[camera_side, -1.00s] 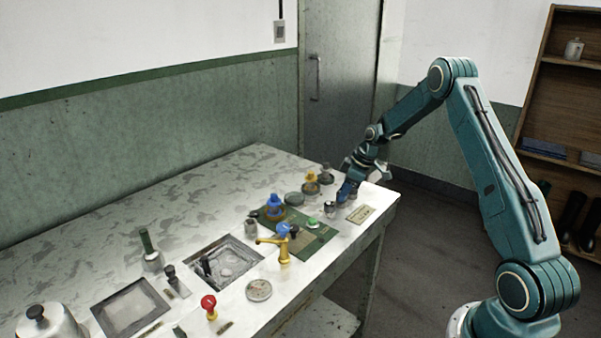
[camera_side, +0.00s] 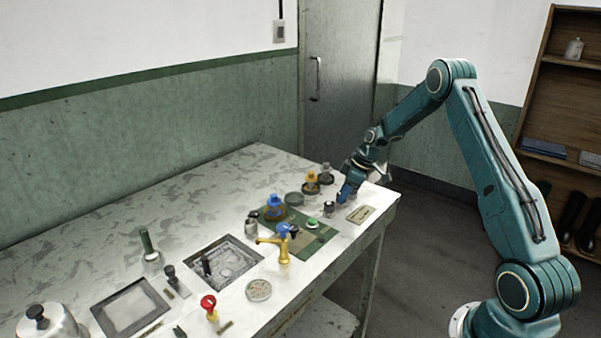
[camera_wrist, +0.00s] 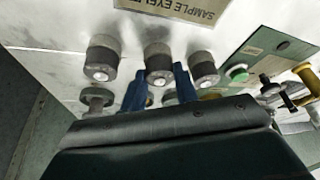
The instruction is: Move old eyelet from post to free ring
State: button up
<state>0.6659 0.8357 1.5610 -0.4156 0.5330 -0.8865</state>
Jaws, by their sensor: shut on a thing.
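My gripper (camera_wrist: 160,88) points down at the right end of the bench, with its two blue fingers around a small thing at the middle of a row of short posts. The side view shows the gripper (camera_side: 345,194) low over the bench. I take the held thing to be the old eyelet, but it is mostly hidden between the fingers. The wrist view shows dark-banded posts: a left post (camera_wrist: 101,58), a middle post (camera_wrist: 159,63) just beyond the fingers, and a right post (camera_wrist: 203,67). I cannot tell which ring is free.
A sample eyelet label (camera_side: 361,214) lies near the bench edge. A green mat (camera_side: 318,243) with a green button (camera_side: 313,223), a yellow tap (camera_side: 274,243) and a blue-topped fitting (camera_side: 275,206) stand to the left. A basin (camera_side: 223,262) is sunk further left.

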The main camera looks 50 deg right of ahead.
jog(key=o, duration=1)
jog(key=shift+o, duration=0.6)
jog(key=o, duration=0.4)
jog(key=shift+r, duration=0.1)
jog(key=shift+r, duration=3.4)
